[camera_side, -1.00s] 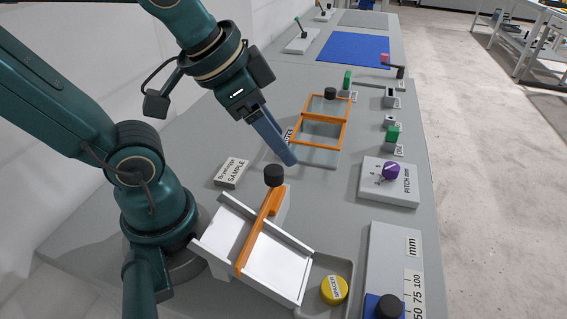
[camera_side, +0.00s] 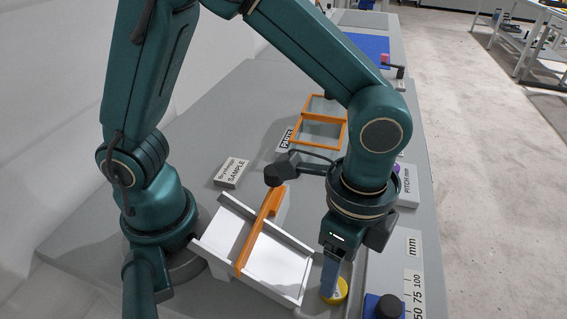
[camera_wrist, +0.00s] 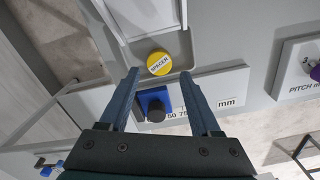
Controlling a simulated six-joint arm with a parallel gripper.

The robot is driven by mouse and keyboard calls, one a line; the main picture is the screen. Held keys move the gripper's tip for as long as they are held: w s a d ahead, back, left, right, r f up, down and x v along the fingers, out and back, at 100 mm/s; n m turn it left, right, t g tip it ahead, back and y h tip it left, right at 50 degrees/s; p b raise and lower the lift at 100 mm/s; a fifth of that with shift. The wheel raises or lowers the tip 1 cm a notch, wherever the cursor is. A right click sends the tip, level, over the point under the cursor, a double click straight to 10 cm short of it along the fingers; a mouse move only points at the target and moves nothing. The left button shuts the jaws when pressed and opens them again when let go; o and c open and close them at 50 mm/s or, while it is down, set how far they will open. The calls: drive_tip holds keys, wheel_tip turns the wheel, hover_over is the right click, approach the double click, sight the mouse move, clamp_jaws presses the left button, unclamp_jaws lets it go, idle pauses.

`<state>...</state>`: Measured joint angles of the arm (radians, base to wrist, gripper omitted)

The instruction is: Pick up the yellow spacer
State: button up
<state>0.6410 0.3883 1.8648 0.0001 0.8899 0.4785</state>
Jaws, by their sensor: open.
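The yellow spacer (camera_side: 342,289) is a round disc labelled SPACER. It lies in a shallow grey tray at the lower end of the white chute; in the side view my gripper partly hides it. It shows whole in the wrist view (camera_wrist: 159,63), between and beyond my fingertips. My gripper (camera_side: 328,293) points down close above the spacer, slightly left of it in the side view. In the wrist view my gripper (camera_wrist: 160,74) has its two blue fingers spread apart with nothing held. I cannot tell the exact height gap.
The white chute (camera_side: 279,264) with an orange bar (camera_side: 258,228) stands left of my gripper. A blue block with a black knob (camera_side: 389,306) sits on the mm scale at right. The SAMPLE box (camera_side: 231,173) and orange-framed parts bins (camera_side: 319,131) lie farther back.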

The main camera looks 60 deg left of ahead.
drive_tip(key=shift+f, duration=2.45)
clamp_jaws()
